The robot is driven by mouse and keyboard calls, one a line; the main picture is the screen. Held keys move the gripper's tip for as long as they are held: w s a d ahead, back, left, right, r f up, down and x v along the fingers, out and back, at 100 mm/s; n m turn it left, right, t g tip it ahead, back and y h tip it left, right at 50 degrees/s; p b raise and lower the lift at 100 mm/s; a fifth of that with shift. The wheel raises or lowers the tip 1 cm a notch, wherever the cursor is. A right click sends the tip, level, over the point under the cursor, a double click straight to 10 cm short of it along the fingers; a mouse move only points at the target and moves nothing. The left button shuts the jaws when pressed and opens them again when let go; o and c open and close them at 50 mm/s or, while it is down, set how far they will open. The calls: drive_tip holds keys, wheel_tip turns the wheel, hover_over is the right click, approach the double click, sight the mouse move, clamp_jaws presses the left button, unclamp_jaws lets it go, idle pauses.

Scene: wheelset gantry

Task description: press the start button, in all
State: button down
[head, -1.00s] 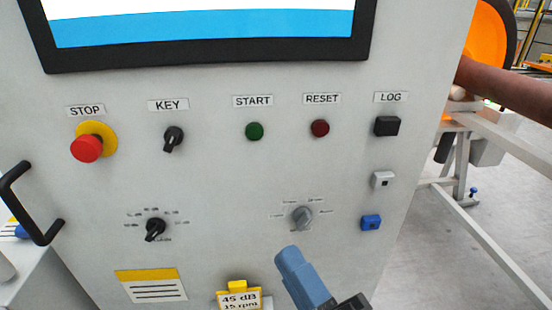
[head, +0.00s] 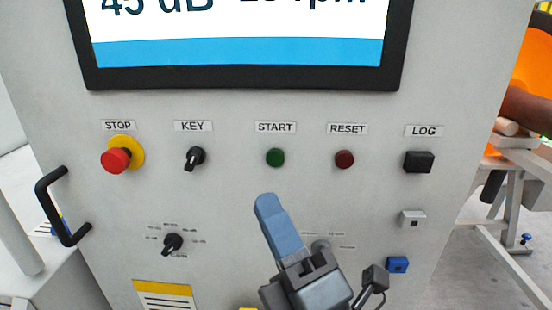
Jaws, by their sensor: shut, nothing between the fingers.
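The green start button (head: 275,157) sits on the grey panel below the START label (head: 275,127). It is fully visible, and nothing covers it. My gripper (head: 266,202), with blue-grey fingers, is shut and empty. Its tip appears just below the start button in the picture, with a visible gap between them. How far the tip is from the panel surface I cannot tell. The gripper partly covers the grey selector knob (head: 320,246) at the lower right.
The red STOP button (head: 116,160), black key switch (head: 195,158), dark red RESET button (head: 344,159) and black LOG button (head: 419,162) share the row. A screen (head: 240,52) is above. A black selector (head: 172,243) is lower left, and a black handle (head: 56,205) is at the left edge.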

drive_tip(key=shift+w+d+p, duration=0.15)
drive_tip(key=shift+w+p, duration=0.35)
drive_tip(key=shift+w, duration=3.8)
drive_tip(key=shift+w, duration=0.15)
drive_tip(key=shift+w, duration=0.25)
drive_tip(key=shift+w, duration=0.45)
drive_tip(key=shift+s, duration=0.85)
drive_tip(key=shift+s, duration=2.55)
